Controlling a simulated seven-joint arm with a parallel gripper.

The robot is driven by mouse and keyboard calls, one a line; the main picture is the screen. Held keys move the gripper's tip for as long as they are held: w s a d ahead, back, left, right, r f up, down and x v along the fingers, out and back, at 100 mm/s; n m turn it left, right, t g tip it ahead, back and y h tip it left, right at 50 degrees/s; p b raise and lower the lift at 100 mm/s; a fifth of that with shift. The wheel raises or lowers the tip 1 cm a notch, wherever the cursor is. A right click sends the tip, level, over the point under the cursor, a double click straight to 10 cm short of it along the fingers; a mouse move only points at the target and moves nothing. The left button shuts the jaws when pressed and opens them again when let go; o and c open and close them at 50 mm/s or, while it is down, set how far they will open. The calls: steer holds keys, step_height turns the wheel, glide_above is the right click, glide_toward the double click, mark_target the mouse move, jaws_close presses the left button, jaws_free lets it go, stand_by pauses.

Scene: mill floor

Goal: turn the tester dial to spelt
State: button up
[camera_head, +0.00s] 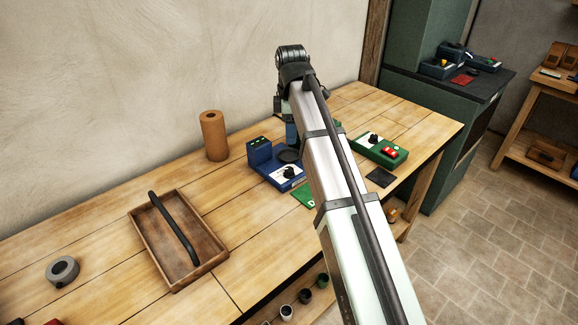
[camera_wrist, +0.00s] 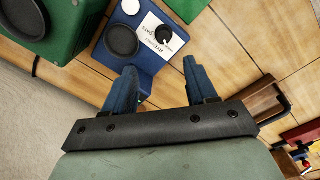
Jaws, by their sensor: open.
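The blue tester (camera_head: 276,170) sits on the wooden bench, with a round black pan (camera_head: 288,156) and a black dial (camera_head: 289,172) on a white label. In the wrist view the dial (camera_wrist: 163,34) and label (camera_wrist: 150,28) lie beyond my fingertips; the lettering is partly legible, with "RYE" seeming to show, and the dial's exact setting cannot be told. My gripper (camera_wrist: 160,68) is open, its two blue fingers apart with nothing between them, near the tester's edge and not on the dial. In the head view my arm hides much of the gripper.
A green box with a dial and red buttons (camera_head: 378,150) stands right of my arm. A brown roll (camera_head: 213,135) and a wooden tray with a black bar (camera_head: 142,234) stand left.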

mark_target(289, 169)
steer(key=f, duration=1.3)
steer(key=shift+a+f, duration=0.25)
steer(key=shift+f, duration=0.1)
steer(key=shift+c, duration=0.3)
steer(key=c, duration=1)
